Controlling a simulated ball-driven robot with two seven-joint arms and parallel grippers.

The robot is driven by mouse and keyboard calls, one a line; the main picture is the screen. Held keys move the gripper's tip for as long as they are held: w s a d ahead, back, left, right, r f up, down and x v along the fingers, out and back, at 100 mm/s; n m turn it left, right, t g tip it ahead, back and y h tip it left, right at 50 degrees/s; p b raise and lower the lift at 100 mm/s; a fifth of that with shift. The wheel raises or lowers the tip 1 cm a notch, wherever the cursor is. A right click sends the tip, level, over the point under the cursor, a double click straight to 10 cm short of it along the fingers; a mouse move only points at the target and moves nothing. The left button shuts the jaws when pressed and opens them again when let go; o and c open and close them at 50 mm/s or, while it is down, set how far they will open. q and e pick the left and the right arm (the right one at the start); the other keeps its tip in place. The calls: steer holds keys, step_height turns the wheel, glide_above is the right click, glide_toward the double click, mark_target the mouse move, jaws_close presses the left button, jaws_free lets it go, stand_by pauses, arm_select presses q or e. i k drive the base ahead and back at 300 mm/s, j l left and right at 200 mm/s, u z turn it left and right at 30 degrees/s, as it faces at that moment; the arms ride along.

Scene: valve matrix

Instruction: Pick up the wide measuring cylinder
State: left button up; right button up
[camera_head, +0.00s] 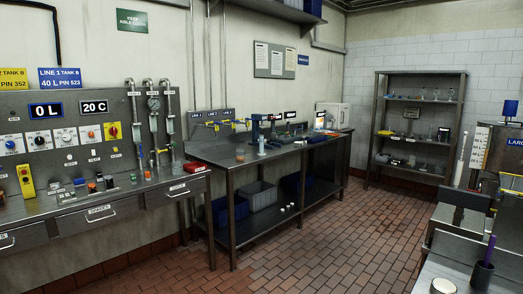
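I cannot tell for sure which vessel is the wide measuring cylinder. A small upright pale vessel (262,145) stands near the front edge of the steel bench (225,165). Small clear glassware (436,94) stands on the upper level of the steel shelf (420,103) at the back right, too small to identify. Neither of my grippers shows in this view.
A control panel (65,112) with a drawer counter (100,212) fills the left side. Bins (258,195) sit under the bench. A tank (505,150) and steel table (425,270) with a dark cup (483,272) stand at right. The tiled floor (330,240) between is clear.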

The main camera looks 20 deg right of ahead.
mark_target(260, 153)
steer(key=i+l+z, duration=0.25)
steer(key=i, duration=0.25)
steer(key=i+z, duration=0.25)
steer(key=i, duration=0.25)
